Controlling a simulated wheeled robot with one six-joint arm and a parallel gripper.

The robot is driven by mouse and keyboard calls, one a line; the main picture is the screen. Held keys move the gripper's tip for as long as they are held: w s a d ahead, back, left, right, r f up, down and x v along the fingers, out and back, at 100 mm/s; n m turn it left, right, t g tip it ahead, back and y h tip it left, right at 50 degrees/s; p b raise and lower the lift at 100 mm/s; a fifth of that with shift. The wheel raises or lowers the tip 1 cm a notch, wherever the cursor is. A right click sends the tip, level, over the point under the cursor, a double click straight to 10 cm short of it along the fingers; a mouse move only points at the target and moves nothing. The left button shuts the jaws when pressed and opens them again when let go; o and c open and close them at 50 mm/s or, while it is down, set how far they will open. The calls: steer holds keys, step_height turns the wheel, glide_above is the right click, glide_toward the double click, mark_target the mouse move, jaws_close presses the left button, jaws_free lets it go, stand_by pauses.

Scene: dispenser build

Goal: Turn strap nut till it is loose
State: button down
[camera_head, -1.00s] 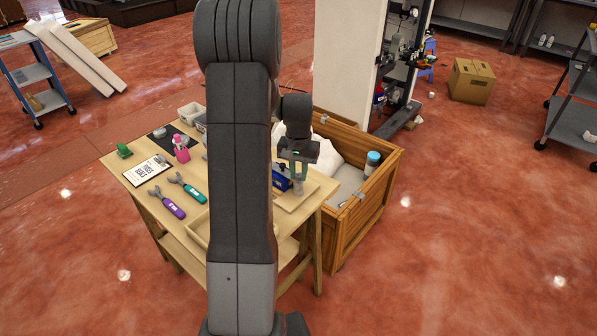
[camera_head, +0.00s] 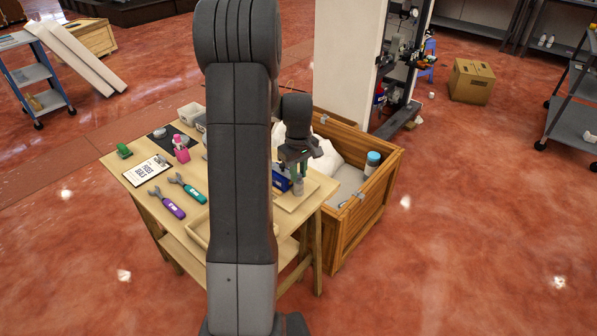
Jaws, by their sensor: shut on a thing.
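My gripper (camera_head: 298,177) points down over the right end of the workbench. It is shut on a small grey part, taken to be the strap nut, which is mostly hidden between the fingers. A grey stub (camera_head: 298,189) shows just below the fingertips. It stands over a pale wooden board (camera_head: 291,204). A blue block-like part (camera_head: 281,179) sits just left of the fingers, partly hidden by my arm. The strap itself cannot be made out.
The workbench (camera_head: 140,170) also holds a purple wrench (camera_head: 168,204), a teal wrench (camera_head: 188,188), a clipboard (camera_head: 148,171), a pink bottle (camera_head: 181,150) and a green item (camera_head: 124,151). An open wooden crate (camera_head: 352,232) with a blue-capped bottle (camera_head: 372,162) stands close on the right.

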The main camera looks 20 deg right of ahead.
mark_target(299, 175)
steer(key=shift+n, duration=1)
steer(key=c, duration=1.3)
jaws_free()
step_height(299, 175, up, 14)
steer(key=shift+f, duration=0.1)
